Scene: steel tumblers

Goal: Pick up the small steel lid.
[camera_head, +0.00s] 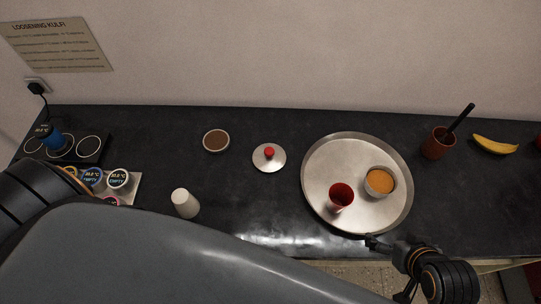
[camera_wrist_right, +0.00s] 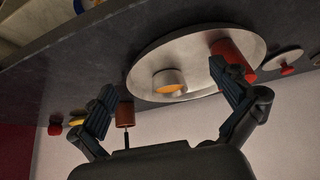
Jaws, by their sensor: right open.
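The small steel lid (camera_head: 260,164) is a round silvery disc with a red knob (camera_head: 269,152). It lies on the dark counter left of the big tray. In the right wrist view the lid (camera_wrist_right: 285,60) is at the right edge, beyond the tray. My right gripper (camera_head: 386,268) is at the counter's front edge, below and right of the tray, well apart from the lid. Its two fingers (camera_wrist_right: 163,80) are spread with nothing held between them. My left arm enters at the left, but its gripper does not show.
A steel tray (camera_head: 317,165) holds a red tumbler (camera_head: 340,197) and a cup of orange contents (camera_head: 380,182). A brown-filled bowl (camera_head: 216,140) lies left of the lid. A white cylinder (camera_head: 185,204) stands nearer. A brown pot (camera_head: 436,145) and banana (camera_head: 494,145) are at right.

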